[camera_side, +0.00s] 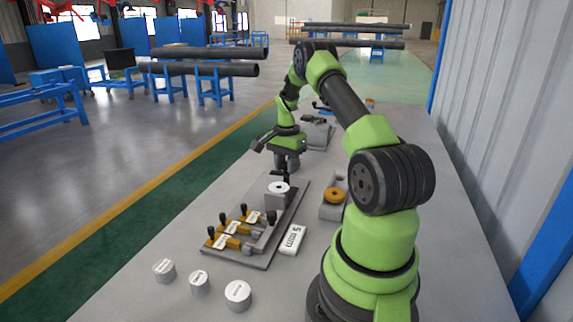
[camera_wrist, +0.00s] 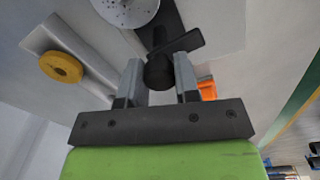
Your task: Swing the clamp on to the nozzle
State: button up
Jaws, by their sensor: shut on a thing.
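In the wrist view my gripper (camera_wrist: 158,66) is shut on the black round knob (camera_wrist: 158,75) of a dark clamp. The clamp's black arm (camera_wrist: 185,43) lies beyond the fingers and runs up beside a pale round flanged face with small holes (camera_wrist: 126,7), cut off by the top edge. I cannot tell whether the clamp touches that face. In the side view my gripper (camera_side: 287,160) is low over the far end of the grey fixture plate (camera_side: 240,252), just behind a grey cylinder with a white top (camera_side: 278,190). The fingertips' contact is hard to see there.
Several orange clamps with black knobs (camera_side: 230,228) sit on the near part of the plate. A white "5 mm" block (camera_side: 292,239) lies beside it. A yellow ring (camera_side: 334,195) rests on a grey block to the right. Labelled cylinders (camera_side: 238,295) stand at the near edge.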

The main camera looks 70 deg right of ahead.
jog(key=n, duration=0.8)
jog(key=shift+n, duration=0.4)
jog(key=n, duration=0.3)
jog(key=shift+n, duration=2.2)
jog(key=o, duration=0.9)
jog(key=shift+r, duration=0.1)
notch_tip(320, 180, up, 10)
jog(key=shift+f, duration=0.1)
